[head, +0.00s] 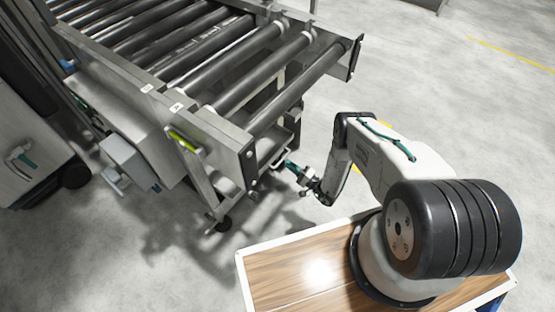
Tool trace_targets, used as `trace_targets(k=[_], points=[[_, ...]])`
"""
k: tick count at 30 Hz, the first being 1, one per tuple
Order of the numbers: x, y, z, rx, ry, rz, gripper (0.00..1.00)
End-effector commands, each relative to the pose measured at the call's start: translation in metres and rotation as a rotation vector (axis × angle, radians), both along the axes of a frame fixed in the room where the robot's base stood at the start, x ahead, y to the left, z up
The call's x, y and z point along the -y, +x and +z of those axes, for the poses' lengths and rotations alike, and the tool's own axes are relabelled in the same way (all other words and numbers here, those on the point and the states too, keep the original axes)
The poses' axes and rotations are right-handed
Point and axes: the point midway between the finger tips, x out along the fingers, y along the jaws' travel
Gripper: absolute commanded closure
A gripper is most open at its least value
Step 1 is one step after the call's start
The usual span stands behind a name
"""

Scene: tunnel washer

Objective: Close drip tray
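My gripper (290,165) is small in the head view, at the end of my arm. It reaches in low beside the near end leg of the roller conveyor. A thin pale bar or handle (279,162) shows right at its fingertips; I cannot tell whether they touch or whether the fingers are open. The bar may belong to the drip tray, but most of what lies under the conveyor is hidden by the frame and rollers. How far the tray stands out cannot be seen.
The roller conveyor (200,117) fills the upper left, on a wheeled leg (218,222). A grey box (125,156) sticks out at its left side. A grey cabinet (30,150) stands at the far left. The floor (450,100) at right is clear.

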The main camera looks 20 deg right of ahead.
Motion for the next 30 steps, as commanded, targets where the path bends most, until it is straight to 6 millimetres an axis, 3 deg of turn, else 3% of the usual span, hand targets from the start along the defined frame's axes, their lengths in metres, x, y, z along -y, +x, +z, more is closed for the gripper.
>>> trace_targets(k=[4, 10, 19, 20, 21, 30], points=[[-0.017, 0.02, 0.005, 0.001, -0.002, 0.006, 0.85], [-0.027, 0.036, 0.009, 0.002, -0.001, 0.002, 0.85], [-0.028, 0.039, 0.009, 0.001, -0.001, 0.0, 0.85], [-0.028, 0.039, 0.009, 0.001, -0.001, 0.0, 0.88], [-0.028, 0.039, 0.009, 0.0, -0.001, -0.001, 0.99], [-0.02, 0.049, 0.009, 0.002, -0.002, -0.018, 1.0]])
